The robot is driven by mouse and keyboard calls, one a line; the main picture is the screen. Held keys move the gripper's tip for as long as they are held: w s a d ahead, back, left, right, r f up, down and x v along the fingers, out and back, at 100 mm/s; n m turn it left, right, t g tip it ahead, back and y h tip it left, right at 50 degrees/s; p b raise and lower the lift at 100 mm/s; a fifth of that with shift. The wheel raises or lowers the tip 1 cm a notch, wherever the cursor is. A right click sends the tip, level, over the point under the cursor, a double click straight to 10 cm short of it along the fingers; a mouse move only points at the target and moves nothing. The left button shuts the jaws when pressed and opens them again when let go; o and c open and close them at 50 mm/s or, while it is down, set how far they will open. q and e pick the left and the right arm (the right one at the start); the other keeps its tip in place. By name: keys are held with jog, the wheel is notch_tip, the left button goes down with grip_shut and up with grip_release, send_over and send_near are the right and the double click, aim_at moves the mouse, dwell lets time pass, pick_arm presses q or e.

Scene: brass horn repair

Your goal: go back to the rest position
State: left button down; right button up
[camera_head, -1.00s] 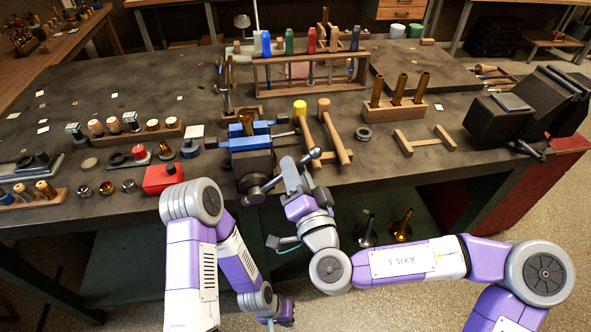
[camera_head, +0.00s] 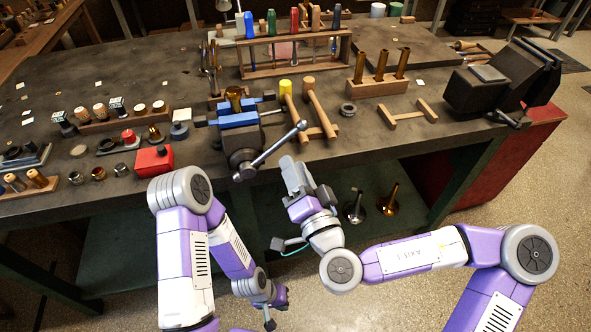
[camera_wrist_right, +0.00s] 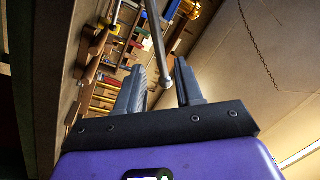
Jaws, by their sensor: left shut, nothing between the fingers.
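My right gripper (camera_head: 287,166) is in front of the bench, just below the bar handle (camera_head: 272,150) of the blue-jawed vise (camera_head: 238,130). In the right wrist view its two fingers (camera_wrist_right: 160,85) are spread with nothing held. The handle's rod and ball end (camera_wrist_right: 167,84) show in the gap between them, apparently beyond the fingertips. My left gripper (camera_head: 269,316) is low in front of the bench, near the bottom of the head view, pointing down. It is shut and empty. A brass piece (camera_head: 234,96) stands upright in the vise jaws.
The bench (camera_head: 150,75) carries a screwdriver rack (camera_head: 290,70), mallets (camera_head: 318,112), a block with brass tubes (camera_head: 378,87), a red box (camera_head: 153,160) and a black machine (camera_head: 490,88). Two horn-like parts (camera_head: 388,202) stand on the shelf below.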

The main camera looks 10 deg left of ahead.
jog(key=shift+f, duration=0.15)
jog(key=s+f+n+g+h+p, duration=0.1)
jog(key=s+f+n+g+h, duration=0.3)
jog(key=f, duration=0.6)
jog(key=s+f+n+g+p, duration=0.1)
jog(key=f+n+g+p, duration=0.1)
jog(key=f+g, duration=0.65)
jog(key=s+d+f+g+p, duration=0.2)
jog(key=s+d+f+g, duration=0.15)
jog(key=s+f, duration=0.3)
jog(key=s+d+f+g+p, duration=0.2)
jog(key=s+f+g, duration=0.3)
jog(key=s, duration=0.3)
jog(key=w+d+f+m+t+h+p, duration=0.1)
jog(key=w+d+f+m+t, duration=0.1)
jog(key=d, duration=0.4)
jog(key=w+d+f+m+t+h+p, duration=0.1)
jog(key=w+d+f+m+t, duration=0.1)
jog(key=w+d+f+m, duration=0.1)
jog(key=w+d+f, duration=0.1)
jog(key=d+f, duration=0.1)
jog(key=d, duration=0.1)
jog(key=shift+f+t, duration=0.3)
